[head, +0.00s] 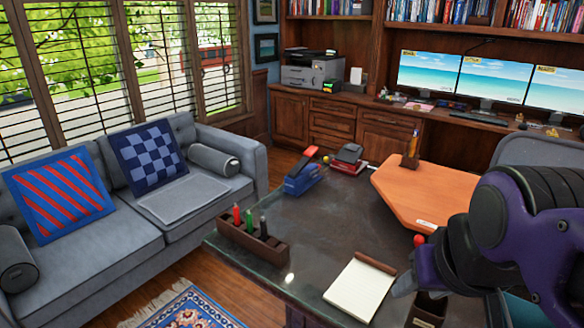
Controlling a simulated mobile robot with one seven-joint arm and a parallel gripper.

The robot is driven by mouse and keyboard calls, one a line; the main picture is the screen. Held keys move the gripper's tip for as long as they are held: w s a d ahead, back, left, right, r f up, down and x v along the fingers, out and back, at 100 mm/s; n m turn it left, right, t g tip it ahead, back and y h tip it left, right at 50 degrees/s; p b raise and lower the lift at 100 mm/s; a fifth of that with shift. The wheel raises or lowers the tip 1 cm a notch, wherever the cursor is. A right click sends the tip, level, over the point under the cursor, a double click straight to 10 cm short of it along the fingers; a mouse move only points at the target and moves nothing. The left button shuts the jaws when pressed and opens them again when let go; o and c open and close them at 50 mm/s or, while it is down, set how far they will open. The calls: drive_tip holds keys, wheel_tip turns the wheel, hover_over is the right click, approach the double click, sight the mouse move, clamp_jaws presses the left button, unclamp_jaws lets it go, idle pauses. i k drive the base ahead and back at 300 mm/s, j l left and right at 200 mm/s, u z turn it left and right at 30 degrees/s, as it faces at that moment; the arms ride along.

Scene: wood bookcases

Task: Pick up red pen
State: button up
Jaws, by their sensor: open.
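A red pen (236,214) stands upright in a dark wooden pen holder (252,245) on the near left part of the dark desk. A green pen (249,219) and a black pen (263,227) stand beside it in the same holder. My purple and black arm comes in from the right. The grey tip of my gripper (404,286) shows by the notepad, well to the right of the red pen and apart from it. The fingers are only partly visible, with nothing seen held in them.
The desk (330,228) also bears a notepad (358,289), a blue stapler-like item (303,178), a red and black item (347,160) and an orange-brown board (425,190). A small red round thing (419,240) is near my arm. A grey sofa (85,262) stands left.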

sight(235, 209)
drive_tip(key=i+j, duration=0.15)
drive_tip(key=j, duration=0.25)
drive_tip(key=i+j+z, duration=0.15)
drive_tip(key=j, duration=0.3)
drive_tip(key=i+j, duration=0.15)
drive_tip(key=j, duration=0.25)
drive_tip(key=i+j+z, duration=0.15)
drive_tip(key=j, duration=0.3)
drive_tip(key=i+j, duration=0.15)
drive_tip(key=j, duration=0.3)
drive_tip(key=z, duration=0.05)
